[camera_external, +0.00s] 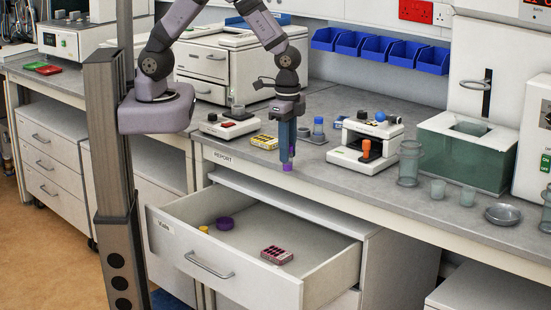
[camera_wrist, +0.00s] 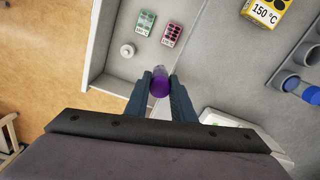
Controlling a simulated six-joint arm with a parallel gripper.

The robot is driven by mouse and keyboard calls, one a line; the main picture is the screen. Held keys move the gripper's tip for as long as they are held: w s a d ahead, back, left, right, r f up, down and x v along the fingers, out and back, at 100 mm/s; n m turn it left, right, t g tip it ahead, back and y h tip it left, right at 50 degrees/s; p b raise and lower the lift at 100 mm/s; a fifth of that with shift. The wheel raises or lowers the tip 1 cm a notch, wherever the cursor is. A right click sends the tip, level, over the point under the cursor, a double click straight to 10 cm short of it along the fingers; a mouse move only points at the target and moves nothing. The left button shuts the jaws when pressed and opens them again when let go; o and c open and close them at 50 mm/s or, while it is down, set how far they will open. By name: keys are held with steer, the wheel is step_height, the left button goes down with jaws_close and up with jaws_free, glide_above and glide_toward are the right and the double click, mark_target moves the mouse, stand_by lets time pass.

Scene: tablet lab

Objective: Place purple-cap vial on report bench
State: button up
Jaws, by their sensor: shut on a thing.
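The purple-cap vial (camera_wrist: 160,86) is between my gripper's two dark blue-grey fingers in the wrist view, and only its top part shows. In the external view its purple cap (camera_external: 287,167) shows just below my gripper (camera_external: 288,153). My gripper is shut on the vial and points downward. I cannot tell whether the vial touches the bench.
On the bench stand a yellow block (camera_external: 264,141), a white instrument (camera_external: 367,142) and a glass cylinder (camera_external: 409,163).

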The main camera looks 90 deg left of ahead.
steer(key=w+a+r+n+b, duration=0.2)
steer(key=a+r+n+b, duration=0.3)
steer(key=a+r, duration=0.5)
steer(key=a+n, duration=0.1)
steer(key=a, duration=0.2)
steer(key=shift+f, duration=0.2)
steer(key=shift+f+p, duration=1)
steer(key=shift+f, duration=3.9)
steer(key=shift+f, duration=0.1)
steer(key=o, duration=1)
